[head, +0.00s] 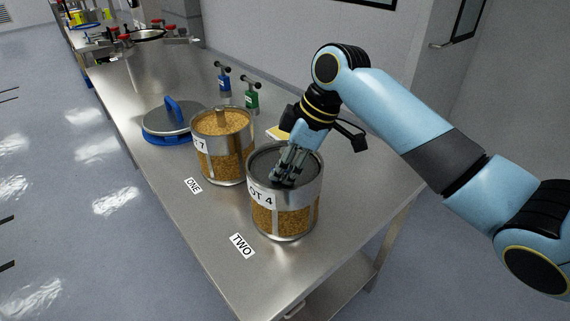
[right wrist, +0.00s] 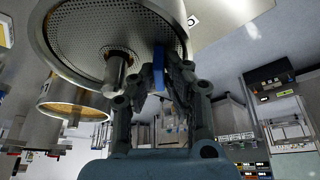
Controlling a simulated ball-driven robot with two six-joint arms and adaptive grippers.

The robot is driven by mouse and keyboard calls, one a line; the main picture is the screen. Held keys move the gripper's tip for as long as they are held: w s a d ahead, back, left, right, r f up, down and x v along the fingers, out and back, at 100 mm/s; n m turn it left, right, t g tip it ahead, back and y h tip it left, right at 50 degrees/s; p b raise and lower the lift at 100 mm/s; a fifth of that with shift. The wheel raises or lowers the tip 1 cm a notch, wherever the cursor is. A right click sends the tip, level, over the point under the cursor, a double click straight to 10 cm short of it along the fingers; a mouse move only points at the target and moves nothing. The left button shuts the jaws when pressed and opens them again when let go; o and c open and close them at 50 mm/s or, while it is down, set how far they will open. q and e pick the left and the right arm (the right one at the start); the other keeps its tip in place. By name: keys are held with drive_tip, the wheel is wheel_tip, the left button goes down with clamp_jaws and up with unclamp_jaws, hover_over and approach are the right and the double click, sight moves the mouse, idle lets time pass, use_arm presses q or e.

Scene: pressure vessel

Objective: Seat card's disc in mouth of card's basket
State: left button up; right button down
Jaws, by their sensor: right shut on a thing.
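The LOT 4 basket (head: 285,219) stands upright by the TWO label, with a steel rim and grainy brown contents behind its wall. A dark grey perforated disc (head: 268,160) lies within its mouth; the right wrist view shows the disc (right wrist: 90,35) inside the rim, with a metal post at its middle. I cannot tell if the disc sits fully level. A yellow card (head: 277,133) lies behind, partly hidden. My left gripper is not in view.
The LOT 7 basket (head: 225,158) stands close by at left, open, with a central post. Blue (head: 224,84) and green (head: 251,98) handled tools stand farther back. The near table end is clear.

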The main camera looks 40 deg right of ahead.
idle(0.4)
drive_tip(key=c, duration=1.3)
unclamp_jaws()
